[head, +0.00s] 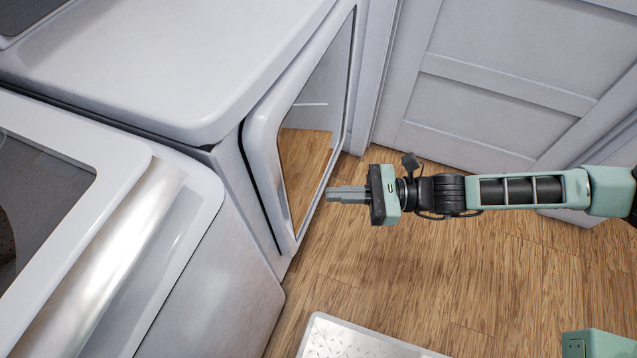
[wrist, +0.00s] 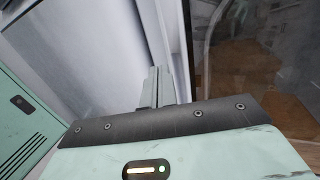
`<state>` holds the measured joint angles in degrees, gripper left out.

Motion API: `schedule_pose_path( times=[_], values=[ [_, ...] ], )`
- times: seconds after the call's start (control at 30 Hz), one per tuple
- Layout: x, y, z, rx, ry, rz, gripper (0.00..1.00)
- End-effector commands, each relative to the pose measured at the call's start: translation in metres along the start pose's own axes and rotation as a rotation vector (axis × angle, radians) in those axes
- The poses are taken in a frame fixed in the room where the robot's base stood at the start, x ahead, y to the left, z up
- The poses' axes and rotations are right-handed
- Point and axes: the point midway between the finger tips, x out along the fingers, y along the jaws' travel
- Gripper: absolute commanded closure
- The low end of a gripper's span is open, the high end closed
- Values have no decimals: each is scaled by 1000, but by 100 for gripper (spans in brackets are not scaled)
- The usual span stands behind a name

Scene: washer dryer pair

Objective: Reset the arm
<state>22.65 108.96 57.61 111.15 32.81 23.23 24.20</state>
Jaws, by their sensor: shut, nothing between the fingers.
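My gripper (head: 331,195) is at the end of my arm, which reaches in from the right in the head view. Its fingers are together and hold nothing. They point left toward the glossy door (head: 308,140) of the right-hand white machine (head: 180,60). The fingertips are close to the door's lower part; I cannot tell whether they touch it. In the wrist view the closed fingers (wrist: 157,85) rise above the gripper body, with the white door frame behind and the dark reflective panel (wrist: 255,60) at right.
Another white machine (head: 215,285) with a shiny curved handle (head: 115,255) stands at lower left. White panelled doors (head: 500,85) stand at the back right. Open wood floor (head: 450,280) lies beneath my arm.

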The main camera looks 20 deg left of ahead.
Motion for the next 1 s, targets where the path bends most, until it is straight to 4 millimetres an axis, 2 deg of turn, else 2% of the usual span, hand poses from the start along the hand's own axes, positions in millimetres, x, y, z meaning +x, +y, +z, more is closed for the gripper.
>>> schedule_pose_path(
  times=[0.1,0.3,0.7,0.87,1.0],
  values=[
    [-21,8,0,0,0,-1,100],
    [-40,16,1,-1,-1,1,100],
    [-44,20,3,-16,14,19,100],
    [-49,36,15,-116,103,131,100],
    [-60,58,32,-254,219,289,100]
  ],
)
